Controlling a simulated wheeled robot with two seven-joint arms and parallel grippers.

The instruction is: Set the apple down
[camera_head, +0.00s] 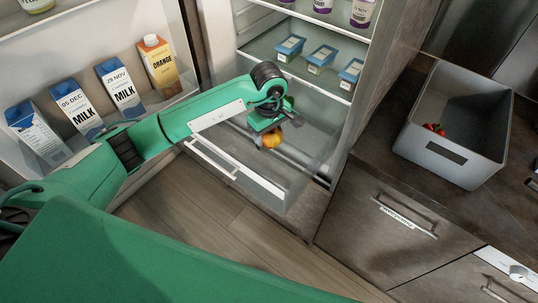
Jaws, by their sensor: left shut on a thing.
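An orange-yellow fruit, by its look the apple (271,141), hangs under my left gripper (268,134). The gripper is shut on it. My left arm reaches in from the left, and the gripper is over the pulled-out clear fridge drawer (262,183). The apple is above or inside the drawer's opening; I cannot tell its exact height, or whether it touches the drawer. The finger tips are small and partly hidden by the wrist. My right gripper is not in view.
The open fridge door at left holds several milk cartons (118,88) and an orange juice carton (158,62). Blue-lidded boxes (322,58) stand on a shelf above the drawer. A grey bin (440,155) with small red items (434,129) stands on the counter at right.

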